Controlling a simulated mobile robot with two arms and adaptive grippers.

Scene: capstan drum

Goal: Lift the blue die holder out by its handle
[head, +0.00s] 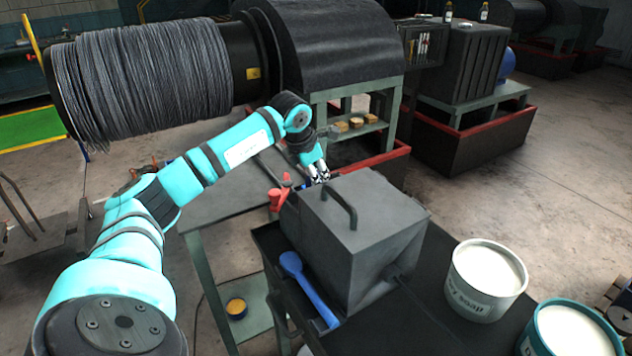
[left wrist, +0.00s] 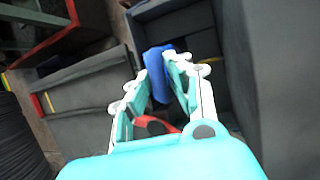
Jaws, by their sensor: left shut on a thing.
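In the left wrist view, the blue die holder (left wrist: 158,62) shows as a blue piece between the fingertips of my left gripper (left wrist: 168,78). The gripper is shut on it, and the fingers hide part of it. In the head view, my left gripper (head: 319,174) reaches down at the far side of a grey box (head: 352,235) with a dark handle on its lid. My right gripper is not in view.
A blue long-handled tool (head: 304,283) lies in front of the grey box. A white tub (head: 484,285) and a teal-rimmed tub (head: 568,330) stand at the right. Red-handled parts (head: 280,196) stick up beside the box. A cable drum (head: 145,80) stands behind my left arm.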

